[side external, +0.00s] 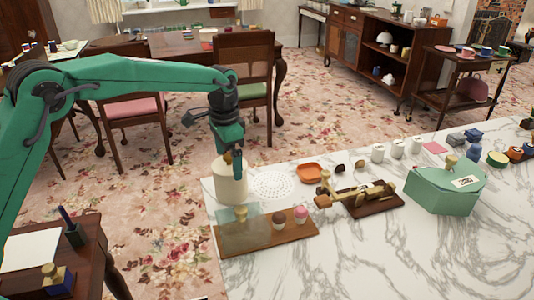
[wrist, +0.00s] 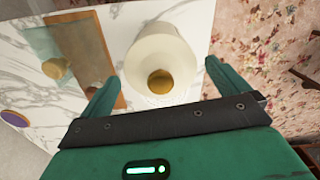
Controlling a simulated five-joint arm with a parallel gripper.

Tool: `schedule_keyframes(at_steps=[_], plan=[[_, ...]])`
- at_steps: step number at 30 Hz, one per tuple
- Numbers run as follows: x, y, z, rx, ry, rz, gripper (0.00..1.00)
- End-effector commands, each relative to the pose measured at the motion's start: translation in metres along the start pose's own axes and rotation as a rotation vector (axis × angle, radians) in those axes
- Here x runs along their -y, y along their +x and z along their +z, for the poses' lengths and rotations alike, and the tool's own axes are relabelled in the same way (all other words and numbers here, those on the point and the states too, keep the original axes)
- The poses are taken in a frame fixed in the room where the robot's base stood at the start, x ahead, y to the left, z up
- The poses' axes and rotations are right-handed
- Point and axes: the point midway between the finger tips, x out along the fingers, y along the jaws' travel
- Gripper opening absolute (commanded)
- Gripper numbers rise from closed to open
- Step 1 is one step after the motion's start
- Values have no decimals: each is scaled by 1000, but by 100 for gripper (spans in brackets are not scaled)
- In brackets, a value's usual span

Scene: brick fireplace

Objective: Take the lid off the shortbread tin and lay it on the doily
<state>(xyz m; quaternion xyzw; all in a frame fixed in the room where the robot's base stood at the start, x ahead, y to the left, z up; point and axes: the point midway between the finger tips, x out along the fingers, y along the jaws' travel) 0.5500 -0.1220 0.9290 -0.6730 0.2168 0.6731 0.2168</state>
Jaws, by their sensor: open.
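The shortbread tin (side external: 230,182), a cream cylinder, stands upright at the marble counter's left corner. In the wrist view its round cream lid (wrist: 163,48) has a gold knob (wrist: 160,82). The lid is on the tin. My gripper (side external: 236,168) is above the tin, pointing down; in the wrist view its open fingers (wrist: 160,76) are on either side of the knob, with gaps. Whether a finger touches the lid cannot be told. The doily (side external: 273,184), white, round and perforated, lies flat and bare just right of the tin.
In front of the tin is a wooden board (side external: 265,236) with a clear cover (side external: 240,232) and two small cupcakes (side external: 290,218). An orange dish (side external: 310,173), a brass-and-wood device (side external: 355,196) and a green box (side external: 446,192) stand farther right. The front counter is clear.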

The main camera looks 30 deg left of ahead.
Motion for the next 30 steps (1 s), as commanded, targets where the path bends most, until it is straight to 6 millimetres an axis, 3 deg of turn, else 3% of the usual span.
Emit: schedule_keyframes(at_steps=[14, 20, 30], plan=[[0, 0, 0, 0, 0, 0, 100], [0, 0, 0, 0, 0, 0, 61], [0, 0, 0, 0, 0, 0, 61]])
